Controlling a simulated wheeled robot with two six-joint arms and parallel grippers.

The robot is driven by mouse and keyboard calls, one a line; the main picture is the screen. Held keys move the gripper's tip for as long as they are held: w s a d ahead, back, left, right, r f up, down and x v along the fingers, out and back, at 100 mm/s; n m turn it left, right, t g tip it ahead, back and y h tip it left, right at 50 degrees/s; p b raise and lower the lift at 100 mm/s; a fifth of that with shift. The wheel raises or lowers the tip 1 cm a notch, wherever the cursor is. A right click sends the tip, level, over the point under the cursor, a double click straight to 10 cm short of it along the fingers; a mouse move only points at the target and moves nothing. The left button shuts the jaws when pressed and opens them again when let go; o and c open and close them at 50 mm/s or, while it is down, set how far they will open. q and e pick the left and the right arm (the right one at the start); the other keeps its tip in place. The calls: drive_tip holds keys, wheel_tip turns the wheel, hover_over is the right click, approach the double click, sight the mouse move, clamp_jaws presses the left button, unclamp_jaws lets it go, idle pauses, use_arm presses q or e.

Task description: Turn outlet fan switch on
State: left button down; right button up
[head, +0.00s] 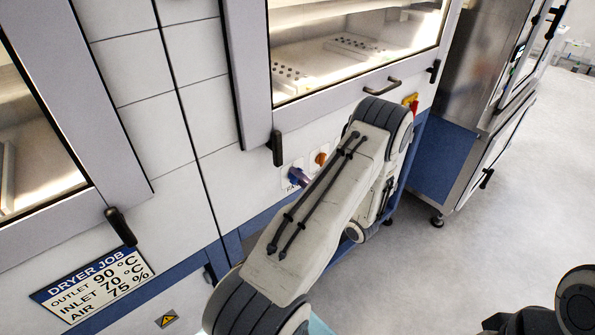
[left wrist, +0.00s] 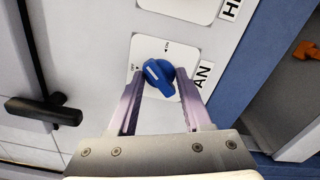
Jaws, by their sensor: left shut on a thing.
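The outlet fan switch is a blue rotary knob (left wrist: 160,75) on a white plate (left wrist: 148,48) marked with a partly hidden FAN label. Its white pointer line sits at the knob's left side in the left wrist view, toward a small mark too small to read. Another small mark, seemingly ON, is above the knob. My left gripper (left wrist: 160,72) has its two fingers on either side of the knob, shut on it. In the head view the blue knob (head: 295,178) shows beside my left gripper (head: 301,178), partly hidden by my arm.
An orange knob (head: 320,158) is right of the blue one, and a red-and-yellow switch (head: 411,102) is farther right. Black door handles (head: 276,148) stick out nearby. A DRYER JOB sign (head: 92,286) is at lower left. The floor (head: 480,255) at right is clear.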

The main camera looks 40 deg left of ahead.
use_arm(q)
drive_tip(key=shift+m, duration=0.4)
drive_tip(key=m+p, duration=0.4)
drive_tip(key=m, duration=0.4)
drive_tip(key=shift+m+p, duration=0.3)
drive_tip(key=shift+c, duration=1.3)
unclamp_jaws()
drive_tip(key=shift+d, duration=0.1)
drive_tip(key=d, duration=0.6)
drive_tip(key=shift+s, duration=0.2)
